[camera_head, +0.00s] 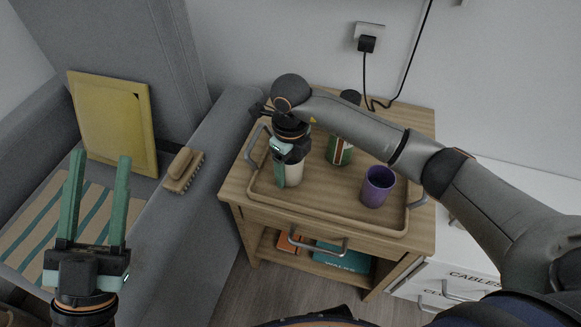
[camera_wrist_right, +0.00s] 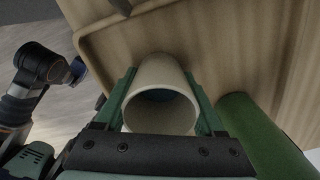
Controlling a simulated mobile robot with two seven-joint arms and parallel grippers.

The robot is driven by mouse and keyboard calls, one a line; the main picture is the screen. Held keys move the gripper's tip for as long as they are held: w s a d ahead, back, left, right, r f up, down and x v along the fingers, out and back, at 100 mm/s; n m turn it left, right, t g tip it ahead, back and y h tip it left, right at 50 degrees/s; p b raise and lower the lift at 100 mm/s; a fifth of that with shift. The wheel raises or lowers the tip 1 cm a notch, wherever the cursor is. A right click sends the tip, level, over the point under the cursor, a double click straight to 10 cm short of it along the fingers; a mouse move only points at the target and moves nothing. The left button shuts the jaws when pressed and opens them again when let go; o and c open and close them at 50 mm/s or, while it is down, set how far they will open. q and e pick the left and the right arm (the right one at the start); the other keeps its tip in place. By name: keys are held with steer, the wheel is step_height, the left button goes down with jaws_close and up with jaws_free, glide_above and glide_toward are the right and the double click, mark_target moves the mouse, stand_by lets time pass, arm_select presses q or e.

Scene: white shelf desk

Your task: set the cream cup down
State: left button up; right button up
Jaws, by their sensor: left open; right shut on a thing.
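The cream cup (camera_head: 294,174) is upright over the left part of the wooden tray (camera_head: 325,219) on the side table. My right gripper (camera_head: 288,177) is shut on it, with a green finger on either side in the right wrist view (camera_wrist_right: 163,92). The cup's open mouth (camera_wrist_right: 160,110) faces that camera. I cannot tell whether its base touches the tray. My left gripper (camera_head: 99,160) is open and empty at the lower left, far from the cup, over the sofa side.
A purple cup (camera_head: 377,187) stands at the tray's right. A green container (camera_head: 339,152) stands behind, partly hidden by my right arm; green also shows beside the cup in the wrist view (camera_wrist_right: 258,135). The tray's front middle is clear. A brush (camera_head: 182,170) lies on the sofa arm.

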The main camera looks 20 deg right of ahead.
arm_select(q)
steer(key=shift+s+r+h, duration=0.15)
steer(key=shift+r+h, duration=0.05)
steer(key=shift+h, duration=0.1)
arm_select(e)
steer(key=shift+f, duration=0.1)
steer(key=o, duration=1.6)
arm_select(q)
steer(key=shift+s+r+m, duration=0.2)
steer(key=shift+r+m, duration=0.05)
steer(key=shift+m, duration=0.05)
